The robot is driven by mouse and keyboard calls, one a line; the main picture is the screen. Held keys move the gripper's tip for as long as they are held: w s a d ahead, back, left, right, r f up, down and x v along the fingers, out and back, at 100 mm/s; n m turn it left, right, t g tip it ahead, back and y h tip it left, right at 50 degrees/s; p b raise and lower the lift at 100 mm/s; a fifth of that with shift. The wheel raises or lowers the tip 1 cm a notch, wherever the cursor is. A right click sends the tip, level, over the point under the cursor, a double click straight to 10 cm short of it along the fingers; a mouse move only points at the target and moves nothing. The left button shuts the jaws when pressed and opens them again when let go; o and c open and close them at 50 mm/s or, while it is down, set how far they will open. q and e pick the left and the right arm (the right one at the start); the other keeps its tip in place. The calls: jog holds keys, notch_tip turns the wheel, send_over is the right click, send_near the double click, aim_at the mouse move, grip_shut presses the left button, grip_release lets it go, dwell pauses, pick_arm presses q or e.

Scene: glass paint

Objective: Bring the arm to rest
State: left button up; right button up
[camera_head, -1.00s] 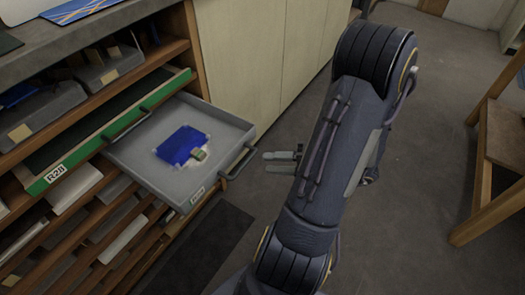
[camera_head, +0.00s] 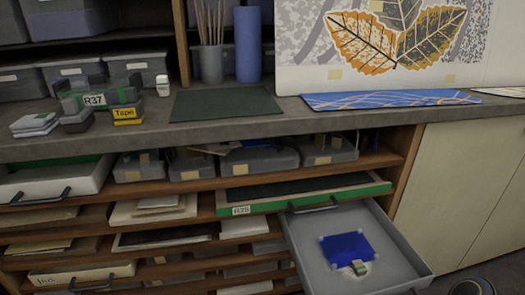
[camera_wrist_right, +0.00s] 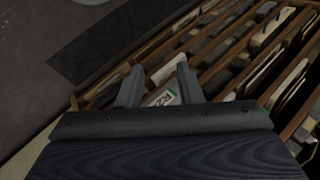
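My right gripper (camera_wrist_right: 157,76) shows in the right wrist view with its two fingers apart and nothing between them. Beyond it, out of focus, are the drawer shelves and a green-edged label. In the head view only a dark rounded piece of my arm shows at the bottom right corner, and no gripper is seen. My left gripper is in neither view. A grey drawer (camera_head: 405,248) is pulled open at the lower right, with a blue sheet (camera_head: 347,247) and a small green-and-tan piece (camera_head: 359,267) lying in it.
Above the open drawer, a green-fronted drawer (camera_head: 268,207) sticks out slightly. The worktop (camera_head: 235,131) holds a dark green mat (camera_head: 228,104), a blue patterned sheet (camera_head: 390,99), a tape holder (camera_head: 127,114) and a blue roll (camera_head: 248,45). A leaf picture (camera_head: 395,38) stands behind.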

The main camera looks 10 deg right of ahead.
notch_tip(320, 180, up, 29)
jog(key=w+n+t+h+p, duration=0.1)
jog(key=t+h+p, duration=0.1)
jog(key=p, duration=2.4)
jog(key=shift+a+t+p, duration=0.3)
jog(key=shift+a+t, duration=0.1)
jog(key=shift+d, duration=0.1)
